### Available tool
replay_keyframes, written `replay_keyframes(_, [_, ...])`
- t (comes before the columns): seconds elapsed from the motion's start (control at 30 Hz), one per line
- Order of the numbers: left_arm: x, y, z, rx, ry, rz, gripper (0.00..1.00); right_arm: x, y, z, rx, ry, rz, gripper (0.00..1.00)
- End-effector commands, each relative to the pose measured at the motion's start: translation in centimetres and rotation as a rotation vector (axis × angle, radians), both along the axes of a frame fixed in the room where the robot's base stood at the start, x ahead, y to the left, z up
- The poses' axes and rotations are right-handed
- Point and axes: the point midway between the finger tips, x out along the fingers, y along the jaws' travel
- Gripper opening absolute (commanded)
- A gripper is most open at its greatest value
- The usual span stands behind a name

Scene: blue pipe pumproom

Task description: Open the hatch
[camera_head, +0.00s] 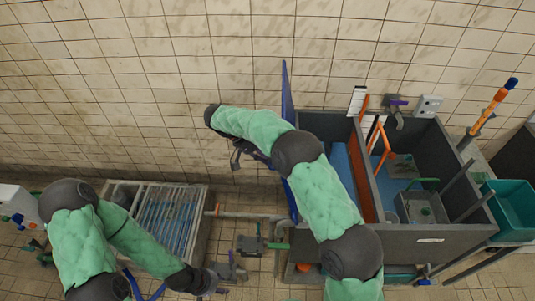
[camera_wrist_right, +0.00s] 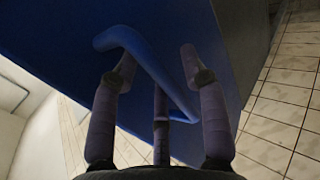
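The hatch (camera_head: 287,90) is a blue panel seen nearly edge-on in the head view, standing upright and swung out at the left end of a grey cabinet. In the right wrist view its blue face (camera_wrist_right: 60,25) fills the top, with a bent blue handle (camera_wrist_right: 145,58) on it. My right gripper (camera_wrist_right: 158,62) is open, its fingers apart on either side of the handle; I cannot tell whether they touch it. In the head view it is left of the panel, partly hidden by my arm. My left gripper (camera_head: 230,273) is open and empty, low over the floor.
The grey cabinet (camera_head: 430,240) holds an orange-edged divider, an orange handle (camera_head: 380,140) and small boxes. A barred grate (camera_head: 170,215) and a pipe (camera_head: 245,215) lie to the left. A teal bin (camera_head: 512,205) stands at right. A tiled wall (camera_head: 150,60) closes the back.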

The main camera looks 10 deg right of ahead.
Motion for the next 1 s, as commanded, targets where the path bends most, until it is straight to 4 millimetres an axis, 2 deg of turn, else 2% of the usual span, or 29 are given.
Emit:
replay_keyframes(0.03, [0.0, 0.0, -0.1, 0.0, 0.0, 0.0, 0.4, -0.2, 0.2, -0.5, 0.002, 0.01, 0.002, 0.48])
replay_keyframes(0.73, [0.0, 0.0, 0.0, 0.0, -0.001, 0.0, 0.4, 0.1, 0.4, 0.4, 0.0, -0.005, 0.004, 0.48])
replay_keyframes(0.87, [0.0, 0.0, 0.0, 0.0, 0.0, 0.0, 0.4, 0.4, 1.2, 1.2, 0.0, -0.006, 0.006, 0.48])
replay_keyframes(1.0, [0.0, 0.0, 0.0, 0.0, 0.0, 0.0, 0.4, 0.8, 2.7, 3.1, 0.0, -0.007, 0.006, 0.48])
